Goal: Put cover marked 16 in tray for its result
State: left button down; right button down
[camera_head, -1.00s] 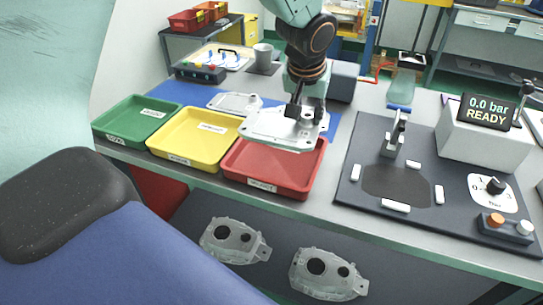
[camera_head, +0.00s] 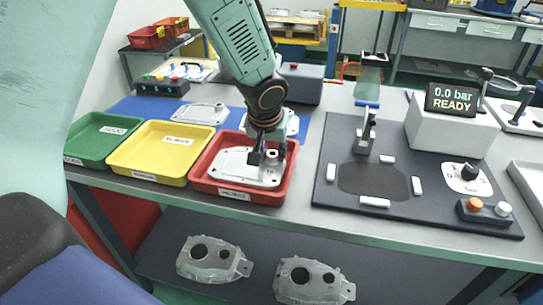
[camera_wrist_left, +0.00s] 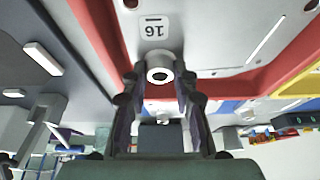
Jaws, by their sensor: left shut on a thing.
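The cover marked 16 (camera_head: 232,163) is a flat pale metal plate. In the head view it is low inside the red tray (camera_head: 238,195), level or nearly so; I cannot tell whether it touches the floor. My left gripper (camera_head: 268,158) is shut on its raised boss near the right end. In the left wrist view the gripper (camera_wrist_left: 160,84) has a finger on each side of the round boss (camera_wrist_left: 160,68), and the label 16 (camera_wrist_left: 153,28) shows upside down beside it. Red tray wall (camera_wrist_left: 92,35) shows around the plate. My right gripper is not in view.
A yellow tray (camera_head: 150,177) and a green tray (camera_head: 85,160) stand left of the red one. Two other covers (camera_head: 200,113) (camera_head: 290,124) lie on the blue mat behind. A dark test plate (camera_head: 330,195) and a display reading 0.0 bar READY (camera_head: 452,99) are at right.

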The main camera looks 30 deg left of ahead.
pick_arm(q)
jog(key=shift+a, duration=0.1)
jog(key=shift+f, duration=0.15)
jog(key=c, duration=1)
grip_release()
jog(key=shift+c, duration=0.2)
jog(key=shift+s, duration=0.1)
jog(key=shift+r, duration=0.35)
jog(key=p+v, duration=0.4)
jog(key=v, duration=0.7)
jog(key=shift+s+r, duration=0.2)
